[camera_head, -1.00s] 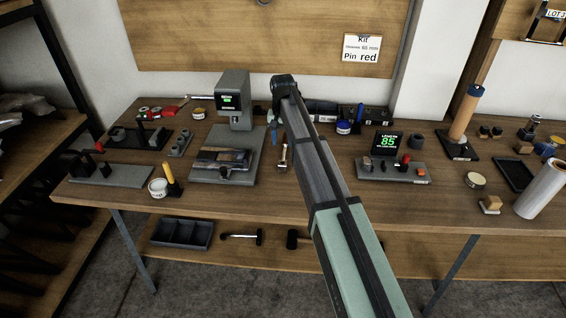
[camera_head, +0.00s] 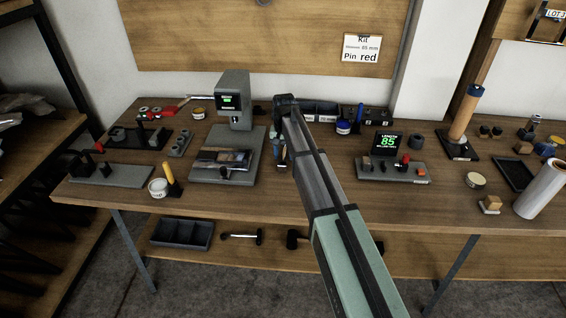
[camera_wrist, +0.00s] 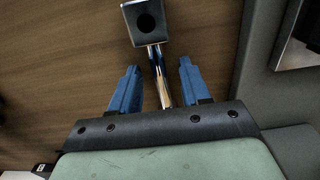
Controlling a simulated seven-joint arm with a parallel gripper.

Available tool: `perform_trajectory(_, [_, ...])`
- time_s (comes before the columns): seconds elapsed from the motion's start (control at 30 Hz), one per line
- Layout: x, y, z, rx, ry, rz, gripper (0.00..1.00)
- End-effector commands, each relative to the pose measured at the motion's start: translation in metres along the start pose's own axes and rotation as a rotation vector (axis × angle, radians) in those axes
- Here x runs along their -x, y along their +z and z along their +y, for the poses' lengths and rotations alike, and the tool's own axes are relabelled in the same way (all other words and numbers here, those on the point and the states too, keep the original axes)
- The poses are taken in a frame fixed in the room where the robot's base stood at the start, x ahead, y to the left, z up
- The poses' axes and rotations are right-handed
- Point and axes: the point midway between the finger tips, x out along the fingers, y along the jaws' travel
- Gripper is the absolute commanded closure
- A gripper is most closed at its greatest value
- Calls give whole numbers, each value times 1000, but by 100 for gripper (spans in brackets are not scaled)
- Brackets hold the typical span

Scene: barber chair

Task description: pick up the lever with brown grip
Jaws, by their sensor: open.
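The lever (camera_wrist: 156,58) lies on the wooden table in the wrist view, with a dark square head with a round hole, a shiny metal rod and a brown grip (camera_wrist: 164,93). My gripper (camera_wrist: 158,66) is open, its two blue fingers on either side of the rod and grip, with a gap on both sides. The head is beyond the fingertips, and the grip's lower end is hidden behind the gripper body. In the head view my gripper (camera_head: 279,148) is low over the table, right of the grey press, and hides most of the lever.
The grey press (camera_head: 232,100) and its base stand close left of my gripper. To the right are a grey board with an 85 display (camera_head: 387,143) and a blue-banded jar (camera_head: 343,126). Bare table lies in front.

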Motion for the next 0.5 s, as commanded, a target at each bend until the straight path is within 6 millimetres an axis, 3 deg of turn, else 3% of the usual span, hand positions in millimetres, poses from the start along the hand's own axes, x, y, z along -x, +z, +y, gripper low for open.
perform_trajectory(0.5, [0,0,0,0,0,0,100])
